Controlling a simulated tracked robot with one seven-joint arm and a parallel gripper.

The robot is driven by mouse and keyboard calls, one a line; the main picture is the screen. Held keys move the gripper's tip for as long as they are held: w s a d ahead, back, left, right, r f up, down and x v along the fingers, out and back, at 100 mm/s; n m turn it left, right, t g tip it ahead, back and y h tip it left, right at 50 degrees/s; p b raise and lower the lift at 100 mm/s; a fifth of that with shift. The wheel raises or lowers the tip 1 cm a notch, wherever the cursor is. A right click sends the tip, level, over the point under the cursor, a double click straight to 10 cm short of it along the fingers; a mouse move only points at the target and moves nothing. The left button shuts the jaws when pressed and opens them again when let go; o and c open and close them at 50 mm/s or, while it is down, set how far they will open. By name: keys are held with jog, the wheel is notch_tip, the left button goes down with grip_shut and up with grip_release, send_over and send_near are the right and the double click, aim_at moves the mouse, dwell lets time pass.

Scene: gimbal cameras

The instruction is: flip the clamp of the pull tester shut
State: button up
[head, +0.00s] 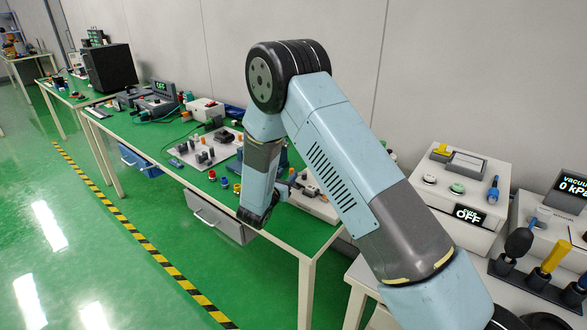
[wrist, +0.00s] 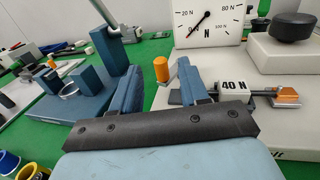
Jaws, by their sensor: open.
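The pull tester (wrist: 265,60) is a pale unit on the green bench, with a white force dial (wrist: 208,27) and a "40 N" label. An orange-tipped clamp lever (wrist: 161,69) stands raised near its left end, on a grey metal arm. My gripper (wrist: 159,72) is open and empty; in the wrist view its two blue fingers appear on either side of the orange tip. I cannot tell whether they touch it. In the head view my gripper (head: 258,214) hangs at the bench's front edge, and my arm hides much of the tester (head: 318,207).
A blue fixture with a post (wrist: 88,80) stands to the left of my gripper. An orange block (wrist: 286,97) sits on the tester's right part. Yellow and blue cups (wrist: 34,170) are at lower left. A plate of pegs (head: 205,150) lies further left on the bench.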

aim_at(291, 171)
jog(key=shift+x, duration=3.2)
grip_shut()
